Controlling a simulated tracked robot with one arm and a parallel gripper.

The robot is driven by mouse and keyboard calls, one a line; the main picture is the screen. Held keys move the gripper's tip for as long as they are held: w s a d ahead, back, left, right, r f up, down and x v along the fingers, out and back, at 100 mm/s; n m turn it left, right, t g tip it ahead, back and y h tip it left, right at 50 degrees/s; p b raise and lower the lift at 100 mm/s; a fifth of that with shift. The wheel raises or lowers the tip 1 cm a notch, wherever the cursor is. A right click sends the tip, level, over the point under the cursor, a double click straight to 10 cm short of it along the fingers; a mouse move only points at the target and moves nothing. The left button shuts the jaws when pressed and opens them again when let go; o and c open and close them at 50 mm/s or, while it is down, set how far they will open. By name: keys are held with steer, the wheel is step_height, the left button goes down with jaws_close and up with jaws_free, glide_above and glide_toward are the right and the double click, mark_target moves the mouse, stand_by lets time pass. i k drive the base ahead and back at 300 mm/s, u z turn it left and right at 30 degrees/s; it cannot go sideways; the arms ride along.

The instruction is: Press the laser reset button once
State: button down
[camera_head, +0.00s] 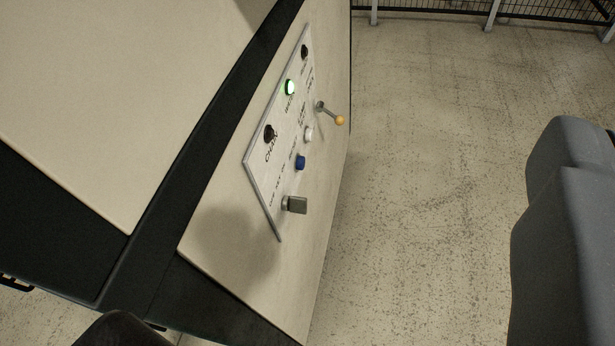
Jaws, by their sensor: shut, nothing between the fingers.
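A light control panel (262,178) is mounted on the slanted beige face of a cabinet. It carries a lit green button or lamp (290,87), an upper black control (304,52), a lower black control (269,132), a white button (308,134), a blue button (300,162) and a grey square knob (295,205). The printed labels are too small to read, so I cannot tell which button is the laser reset. No gripper fingers can be made out in this view, and nothing visible touches the panel.
A lever with a yellow ball tip (340,120) sticks out right of the panel. The beige cabinet (110,90) with dark edges fills the left. Bare floor (420,200) lies to the right. A dark railing (450,8) runs along the back.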

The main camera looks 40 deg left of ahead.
mark_target(301, 160)
steer(key=k, duration=1.1)
steer(key=z, duration=0.4)
steer(key=i, duration=1.9)
steer(key=u, duration=0.45)
